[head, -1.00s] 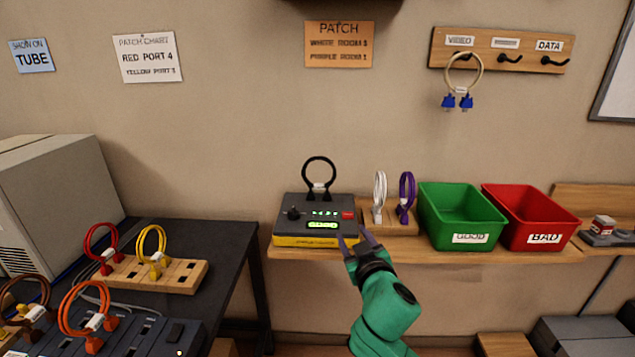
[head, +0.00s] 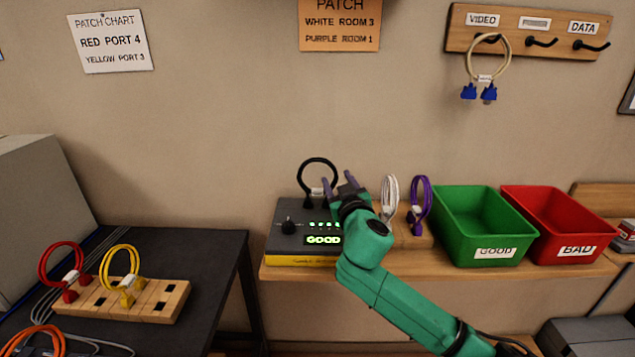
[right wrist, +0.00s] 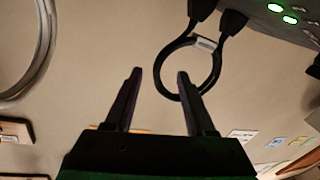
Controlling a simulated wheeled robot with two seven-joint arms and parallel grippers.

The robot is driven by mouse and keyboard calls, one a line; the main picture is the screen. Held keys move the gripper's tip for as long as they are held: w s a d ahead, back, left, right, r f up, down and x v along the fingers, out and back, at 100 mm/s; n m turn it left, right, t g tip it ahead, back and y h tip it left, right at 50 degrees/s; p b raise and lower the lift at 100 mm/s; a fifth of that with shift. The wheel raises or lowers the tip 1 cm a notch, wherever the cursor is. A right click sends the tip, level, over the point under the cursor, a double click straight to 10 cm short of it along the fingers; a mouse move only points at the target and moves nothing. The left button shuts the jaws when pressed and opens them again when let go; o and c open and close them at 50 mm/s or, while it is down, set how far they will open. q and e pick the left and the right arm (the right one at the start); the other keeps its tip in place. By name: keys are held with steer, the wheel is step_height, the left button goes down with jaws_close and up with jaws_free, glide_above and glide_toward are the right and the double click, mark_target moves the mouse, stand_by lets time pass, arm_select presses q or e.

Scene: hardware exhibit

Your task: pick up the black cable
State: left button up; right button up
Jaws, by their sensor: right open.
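The black cable (head: 318,172) is a loop standing upright on the grey and yellow tester box (head: 283,248), with a white label near its base. It also shows in the right wrist view (right wrist: 162,62), with its two black plugs at the box. My right gripper (head: 339,184) is open and empty, just at the right side of the loop in the head view. In the right wrist view the right gripper (right wrist: 159,75) has one finger beside the loop and the other overlapping its edge; I cannot tell whether they touch. My left gripper is not in view.
A white cable (head: 389,197) and a purple cable (head: 421,200) stand close to the right of my gripper. Green (head: 485,230) and red (head: 560,228) bins sit farther right on the shelf. The tester display reads GOOD.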

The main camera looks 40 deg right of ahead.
mark_target(336, 175)
steer(key=x, duration=0.4)
steer(key=shift+s+d+p, duration=0.1)
steer(key=shift+p, duration=0.3)
steer(key=shift+f, duration=0.1)
jaws_close()
